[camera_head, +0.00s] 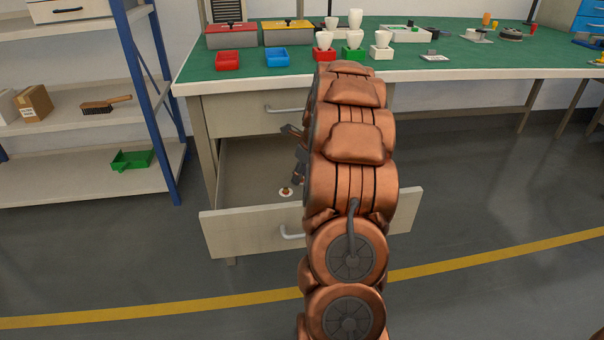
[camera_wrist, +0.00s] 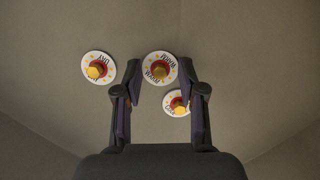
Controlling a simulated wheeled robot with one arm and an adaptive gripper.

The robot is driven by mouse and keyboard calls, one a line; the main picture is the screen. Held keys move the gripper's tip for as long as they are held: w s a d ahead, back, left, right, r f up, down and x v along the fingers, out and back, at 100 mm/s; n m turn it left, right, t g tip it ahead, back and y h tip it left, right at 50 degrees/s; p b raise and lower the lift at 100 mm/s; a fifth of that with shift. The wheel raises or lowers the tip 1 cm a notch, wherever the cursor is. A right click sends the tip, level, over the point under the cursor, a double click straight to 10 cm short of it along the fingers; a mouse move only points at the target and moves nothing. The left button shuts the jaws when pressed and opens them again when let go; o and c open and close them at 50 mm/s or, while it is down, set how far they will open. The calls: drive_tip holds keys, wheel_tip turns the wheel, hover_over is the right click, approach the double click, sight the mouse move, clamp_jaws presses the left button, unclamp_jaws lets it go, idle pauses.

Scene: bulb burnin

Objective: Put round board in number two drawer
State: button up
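The lower drawer (camera_head: 250,236) under the green-topped bench is pulled open; the drawer above it (camera_head: 236,114) is shut. No drawer number is readable. One round board (camera_head: 286,192) shows in the head view; my arm hides the others. My gripper (camera_wrist: 160,92) is open and empty, pointing down inside the drawer, with the middle board ahead between its fingertips.
The drawer walls surround my gripper. A shelf rack (camera_head: 80,170) with a green bin (camera_head: 132,159) stands left. The floor at right is clear.

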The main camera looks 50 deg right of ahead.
drive_tip(key=p+v, duration=0.1)
drive_tip(key=v, duration=0.2)
drive_tip(key=shift+s+r, duration=0.2)
drive_tip(key=shift+r, duration=0.15)
drive_tip(key=s+p, duration=0.1)
drive_tip(key=s, duration=0.2)
drive_tip(key=s+d+p, duration=0.1)
drive_tip(key=s, duration=0.3)
drive_tip(key=s+p, duration=0.1)
drive_tip(key=s, duration=0.3)
drive_tip(key=shift+s+d+f, duration=0.25)
drive_tip(key=shift+d, duration=0.1)
drive_tip(key=a+r+n+g+y+p, duration=0.1)
drive_tip(key=a+r+n+g+p, duration=0.1)
drive_tip(key=a+r+n+p, duration=2.05)
drive_tip(key=s+a+r+n+g+p, duration=0.1)
drive_tip(key=s+a+r+n+p, duration=0.5)
drive_tip(key=s+a+r, duration=0.3)
drive_tip(key=s+a+r+n+g+h+p, duration=0.1)
drive_tip(key=s+a+r+n+p, duration=0.5)
drive_tip(key=r, duration=0.7)
drive_tip(key=s+a+g+p, duration=0.1)
drive_tip(key=s+a+p, duration=0.1)
drive_tip(key=s+a, duration=0.1)
drive_tip(key=shift+a+r, duration=0.2)
drive_tip(key=shift+a, duration=0.5)
